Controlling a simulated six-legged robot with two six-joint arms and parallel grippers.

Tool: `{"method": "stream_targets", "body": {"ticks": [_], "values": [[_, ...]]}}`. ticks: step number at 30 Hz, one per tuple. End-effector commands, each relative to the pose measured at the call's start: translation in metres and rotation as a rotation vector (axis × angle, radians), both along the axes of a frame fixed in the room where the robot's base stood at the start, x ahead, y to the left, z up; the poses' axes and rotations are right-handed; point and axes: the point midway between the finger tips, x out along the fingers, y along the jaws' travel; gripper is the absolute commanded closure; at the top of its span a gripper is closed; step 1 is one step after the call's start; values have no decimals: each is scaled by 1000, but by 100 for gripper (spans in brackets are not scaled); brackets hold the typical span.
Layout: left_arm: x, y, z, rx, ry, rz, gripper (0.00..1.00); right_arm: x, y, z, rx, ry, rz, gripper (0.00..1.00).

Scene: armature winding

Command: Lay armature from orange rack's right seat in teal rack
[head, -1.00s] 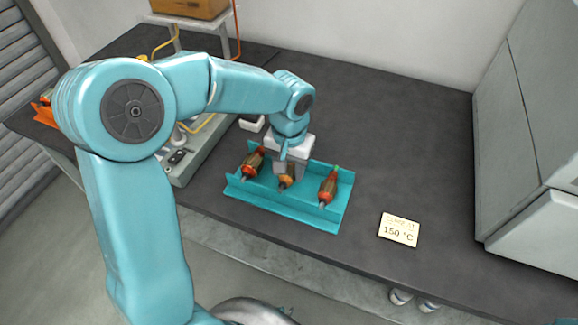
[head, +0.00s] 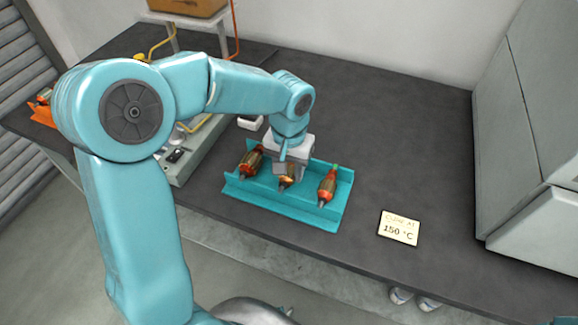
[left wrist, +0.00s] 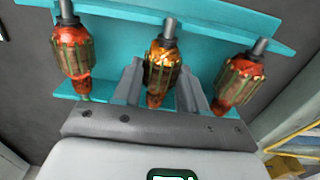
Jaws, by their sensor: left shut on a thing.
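The teal rack (head: 275,203) stands on the dark bench and holds several armatures in a row. My left gripper (head: 285,172) is over its middle place, shut on the middle armature (head: 287,183). In the left wrist view this armature (left wrist: 161,68) lies between the two fingers (left wrist: 162,85), in line with the rack's middle seat. One armature (head: 251,160) lies in the left part of the rack and another (head: 328,187) in the right part. The orange rack (head: 42,112) shows only partly at the far left, behind my arm. My right gripper is not in view.
A grey machine (head: 195,155) stands left of the teal rack, partly behind my arm. A small white dish (head: 251,123) is behind the rack. A 150 °C sign (head: 399,228) lies to its right, and a grey cabinet (head: 530,150) stands farther right.

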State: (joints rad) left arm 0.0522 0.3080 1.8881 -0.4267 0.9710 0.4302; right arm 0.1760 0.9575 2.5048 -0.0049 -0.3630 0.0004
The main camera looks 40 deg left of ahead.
Motion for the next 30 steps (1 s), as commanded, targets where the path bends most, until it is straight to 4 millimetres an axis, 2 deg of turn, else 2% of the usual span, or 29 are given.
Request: {"method": "stream_targets", "body": {"ticks": [12,13,15,25,30], "values": [[0,0,-5,0,0,0,100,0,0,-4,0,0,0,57],[0,0,-5,0,0,0,49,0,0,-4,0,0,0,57],[0,0,-4,0,0,0,29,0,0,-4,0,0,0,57],[0,0,-2,0,-1,0,29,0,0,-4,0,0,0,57],[1,0,24,0,-5,1,29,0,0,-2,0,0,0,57]]}}
